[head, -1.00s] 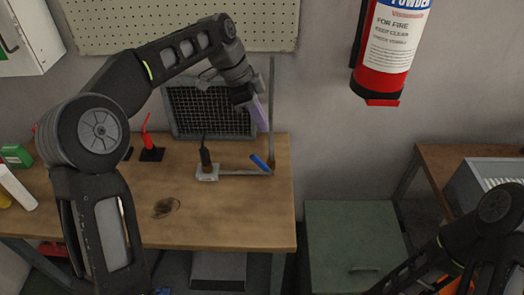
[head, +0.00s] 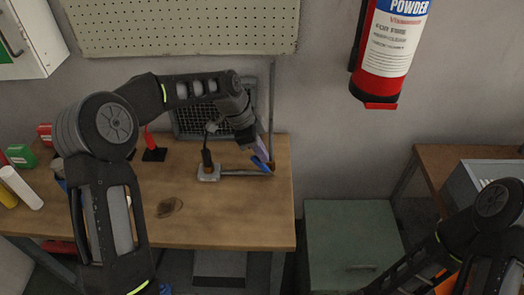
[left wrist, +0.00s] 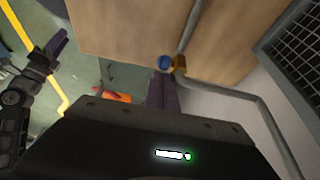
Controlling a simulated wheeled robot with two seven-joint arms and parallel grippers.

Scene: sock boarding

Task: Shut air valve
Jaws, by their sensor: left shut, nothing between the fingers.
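The air valve has a blue lever (head: 260,163) and sits where a grey pipe along the bench meets a pipe up the wall. The lever slants up to the left, partly covered by my gripper. In the left wrist view the blue lever end (left wrist: 165,62) and the brass valve body (left wrist: 179,64) show just beyond the fingertips. My left gripper (head: 260,150) is shut and empty, at the lever; I cannot tell whether it touches. Its fingers also show in the left wrist view (left wrist: 162,88). My right gripper (left wrist: 58,45) shows there at left, its opening unclear.
The wooden bench (head: 225,225) has free room in front. A small grey block with a black upright part (head: 208,172) stands left of the valve. A wire-mesh panel (head: 190,120) stands behind. The wall pipe (head: 271,105) rises close by. A fire extinguisher (head: 388,45) hangs at right.

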